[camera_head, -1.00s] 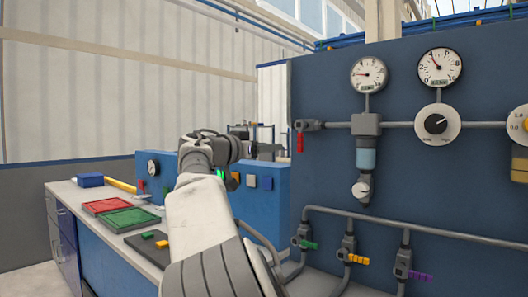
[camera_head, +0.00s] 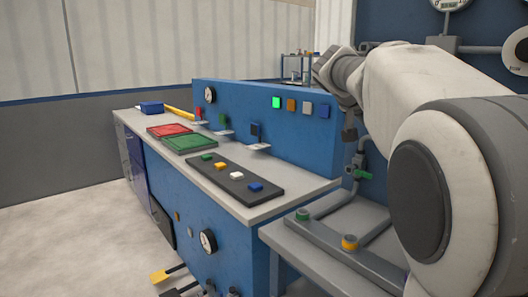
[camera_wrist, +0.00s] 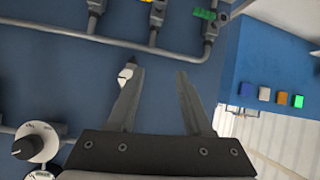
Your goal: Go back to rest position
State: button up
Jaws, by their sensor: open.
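My gripper (camera_wrist: 157,100) is open in the wrist view, its two fingers apart with nothing between them. Behind the fingers is the blue pipe panel (camera_wrist: 150,60), apart from them. In the head view my arm (camera_head: 420,85) rises along the right side, and its wrist end is bent down beside the blue bench panel. The fingertips are not clear in that view.
A bench (camera_head: 150,118) holds a red tray (camera_head: 168,130), a green tray (camera_head: 190,142) and a dark strip (camera_head: 225,180) with small coloured blocks. A grey side table (camera_head: 335,235) with pipes stands below my arm. Open floor (camera_head: 75,230) lies at left.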

jog(key=s+a+f+n+g+y, duration=0.1)
jog(key=s+a+f+n+y, duration=0.25)
jog(key=s+f, duration=0.55)
jog(key=s+a+f+n+y, duration=0.2)
jog(key=s+a+f, duration=0.3)
jog(key=s, duration=0.8)
jog(key=s+a+f+n+g+y, duration=0.1)
jog(key=s+a+f+n+y, duration=0.25)
jog(key=s+f, duration=0.55)
notch_tip(320, 180, up, 27)
jog(key=s+p, duration=0.1)
jog(key=p, duration=2.4)
jog(key=shift+s+a+m, duration=0.3)
jog(key=shift+s+a, duration=0.05)
jog(key=shift+a, duration=0.1)
jog(key=shift+d, duration=0.1)
